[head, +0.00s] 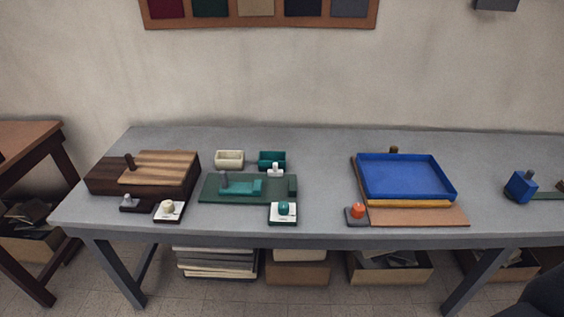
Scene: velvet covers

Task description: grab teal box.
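A small open-topped teal box (265,163) stands near the back of the grey table, left of the middle, beside a similar cream box (229,160). A small white-topped object (276,170) stands in front of it and hides part of its front wall. A second teal piece (241,188), low and longish, lies on a dark green board (216,195) closer to the front; I cannot tell if it is a box. Neither of my grippers shows in the head view.
A dark wooden block (108,180) with a striped top is at the left. A blue tray (405,178) sits on stacked boards at the right. Small knobbed items, one teal (283,210) and one orange (357,212), stand near the front edge. The table's back strip is clear.

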